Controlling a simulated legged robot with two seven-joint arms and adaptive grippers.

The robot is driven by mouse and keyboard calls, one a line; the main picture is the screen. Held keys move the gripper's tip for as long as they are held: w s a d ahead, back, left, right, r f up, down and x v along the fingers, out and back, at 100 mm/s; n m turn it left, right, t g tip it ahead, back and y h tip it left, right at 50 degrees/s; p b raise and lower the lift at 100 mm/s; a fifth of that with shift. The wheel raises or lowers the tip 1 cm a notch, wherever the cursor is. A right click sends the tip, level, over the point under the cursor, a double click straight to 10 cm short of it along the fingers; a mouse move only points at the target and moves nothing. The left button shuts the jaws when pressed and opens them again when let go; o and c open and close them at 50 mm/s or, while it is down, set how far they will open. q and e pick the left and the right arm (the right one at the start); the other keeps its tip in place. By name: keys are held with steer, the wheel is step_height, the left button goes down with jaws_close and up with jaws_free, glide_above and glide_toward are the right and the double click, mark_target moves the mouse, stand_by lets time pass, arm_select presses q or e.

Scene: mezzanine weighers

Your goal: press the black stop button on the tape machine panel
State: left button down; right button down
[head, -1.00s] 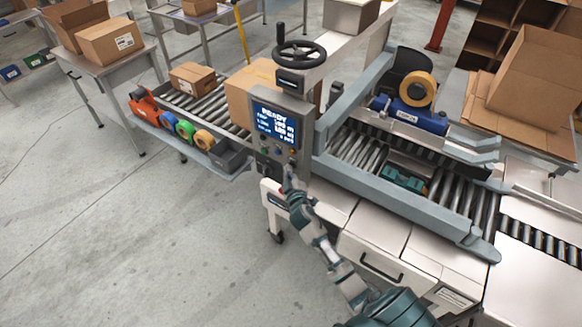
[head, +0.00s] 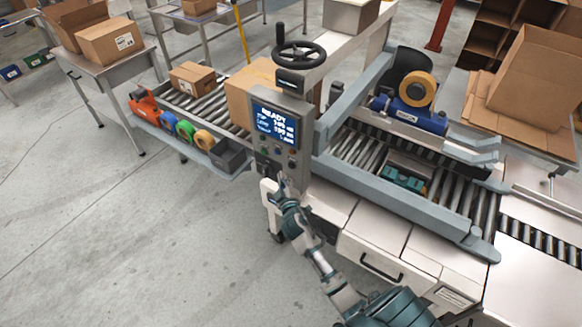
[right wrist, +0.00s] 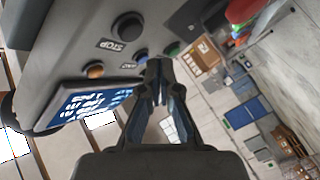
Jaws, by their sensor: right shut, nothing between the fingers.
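The tape machine panel (head: 299,163) is a grey box with a lit screen reading READY (head: 275,124). In the right wrist view, the round black stop button (right wrist: 128,26) stands out from the panel beside a STOP label (right wrist: 112,45). My right gripper (head: 283,184) is at the panel's lower part in the head view. In the right wrist view its fingertips (right wrist: 159,68) are together and empty, apart from the black button, which lies above and left of them. I cannot make out the stop button clearly in the head view. My left gripper is not in view.
A blue button (right wrist: 140,55), green button (right wrist: 171,48) and orange button (right wrist: 95,70) sit near the stop button. A black handwheel (head: 299,50) is above the panel. A roller conveyor with a brown carton (head: 192,78) runs behind. Open floor lies left.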

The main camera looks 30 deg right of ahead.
steer(key=shift+s+a, duration=0.3)
steer(key=shift+a, duration=0.35)
steer(key=shift+s+a, duration=0.25)
steer(key=shift+a, duration=0.35)
steer(key=s+a+f+g+y, duration=0.2)
steer(key=s+f, duration=0.3)
steer(key=f, duration=0.7)
steer(key=s+a+f+g+y, duration=0.1)
steer(key=s+a+f+g, duration=0.2)
steer(key=f, duration=0.9)
steer(key=s+a+f+g+y, duration=0.2)
steer(key=s+f, duration=0.4)
steer(key=f, duration=0.5)
steer(key=s+a+f+m+g, duration=0.15)
steer(key=s+f+g, duration=0.25)
steer(key=s+f, duration=1.05)
steer(key=s+f+g, duration=0.2)
steer(key=s+f, duration=0.1)
steer(key=s, duration=0.9)
steer(key=s+a+f+m+g+y, duration=0.1)
steer(key=s+f+g, duration=0.1)
steer(key=s, duration=1.1)
steer(key=shift+s+f, duration=0.3)
steer(key=shift+f, duration=0.4)
steer(key=shift+w+a+m, duration=0.1)
steer(key=shift+m, duration=0.15)
